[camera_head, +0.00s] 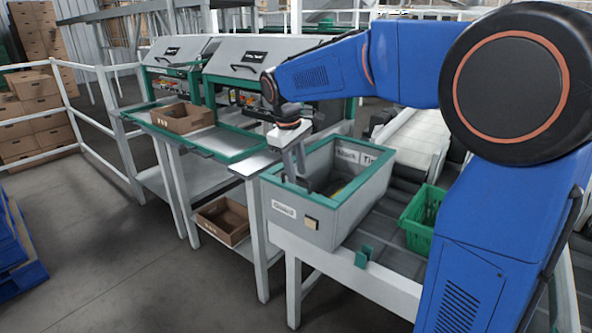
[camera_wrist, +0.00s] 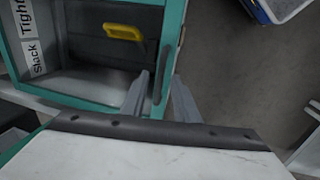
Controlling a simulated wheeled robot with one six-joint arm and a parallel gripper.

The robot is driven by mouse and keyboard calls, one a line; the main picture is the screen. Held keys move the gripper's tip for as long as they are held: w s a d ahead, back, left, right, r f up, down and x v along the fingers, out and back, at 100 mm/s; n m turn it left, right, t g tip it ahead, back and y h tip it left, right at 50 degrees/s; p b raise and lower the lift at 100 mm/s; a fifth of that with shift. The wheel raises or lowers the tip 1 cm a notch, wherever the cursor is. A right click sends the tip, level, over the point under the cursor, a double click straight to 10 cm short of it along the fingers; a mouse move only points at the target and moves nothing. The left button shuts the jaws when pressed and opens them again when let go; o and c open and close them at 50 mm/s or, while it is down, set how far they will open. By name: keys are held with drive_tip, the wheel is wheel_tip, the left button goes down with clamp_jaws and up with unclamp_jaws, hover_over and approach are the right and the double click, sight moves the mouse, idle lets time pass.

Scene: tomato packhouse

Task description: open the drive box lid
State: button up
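The drive box is a grey box with a green rim (camera_head: 345,217), in the middle of the head view. Its inside shows through the top, with "Slack" and "Tight" labels (camera_head: 357,156) and a yellow handle (camera_wrist: 123,32). I cannot tell whether a clear lid covers it. A dark bar (camera_wrist: 164,72) lies along the green rim (camera_wrist: 176,22) in the wrist view. My gripper (camera_head: 293,180) points down at the box's near left rim. In the wrist view its fingers (camera_wrist: 160,78) are apart, one on each side of the bar; contact cannot be told.
A green crate (camera_head: 422,216) stands right of the box on the rollers. Benches to the left hold a cardboard box (camera_head: 182,118) and two cabinets with slanted grey covers (camera_head: 260,57). Another cardboard box (camera_head: 222,220) sits on a lower shelf. Floor is open at front left.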

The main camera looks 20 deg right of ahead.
clamp_jaws()
drive_tip(key=shift+r, duration=0.1)
